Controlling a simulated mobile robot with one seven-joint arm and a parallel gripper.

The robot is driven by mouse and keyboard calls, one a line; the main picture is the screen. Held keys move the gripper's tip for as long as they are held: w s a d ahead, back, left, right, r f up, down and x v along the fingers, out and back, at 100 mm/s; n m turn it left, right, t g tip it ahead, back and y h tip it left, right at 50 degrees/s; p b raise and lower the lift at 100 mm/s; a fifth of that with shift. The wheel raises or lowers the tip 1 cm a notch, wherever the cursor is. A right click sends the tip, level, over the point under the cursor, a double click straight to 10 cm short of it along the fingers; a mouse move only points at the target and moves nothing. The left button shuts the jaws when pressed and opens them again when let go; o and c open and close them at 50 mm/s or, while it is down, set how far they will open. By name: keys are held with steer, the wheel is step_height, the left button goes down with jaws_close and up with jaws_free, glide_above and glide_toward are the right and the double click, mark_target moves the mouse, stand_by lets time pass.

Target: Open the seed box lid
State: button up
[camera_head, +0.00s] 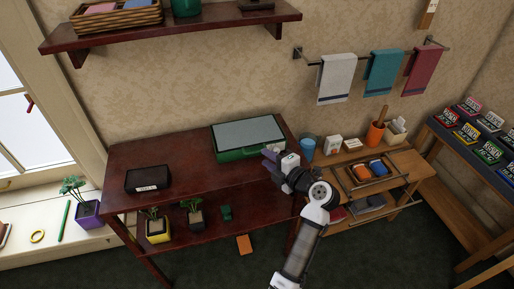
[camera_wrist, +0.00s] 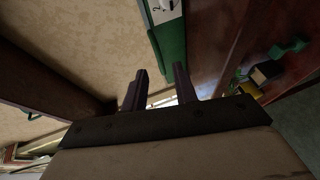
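A green box (camera_head: 236,154) with a flat grey top (camera_head: 247,133) stands at the back right of the dark red table. Its top looks shut, and it seems to be the seed box, though I cannot read its label. Its green side (camera_wrist: 172,45) with a white label shows at the top of the wrist view. My gripper (camera_head: 272,158) is at the box's right front corner. In the wrist view the two dark fingers (camera_wrist: 160,74) are apart with nothing between them. I cannot tell whether a finger touches the box.
A black box (camera_head: 148,180) with a white label sits at the left of the table (camera_head: 193,165). Potted plants stand on its lower shelf. A blue cup (camera_head: 307,146) and an orange pot (camera_head: 375,134) stand on the wooden bench at right. The table's middle is clear. A wall shelf (camera_head: 170,30) hangs above.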

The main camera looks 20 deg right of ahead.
mark_target(257, 152)
steer(key=p+x, duration=0.1)
steer(key=x, duration=0.5)
steer(key=shift+c, duration=0.4)
jaws_close()
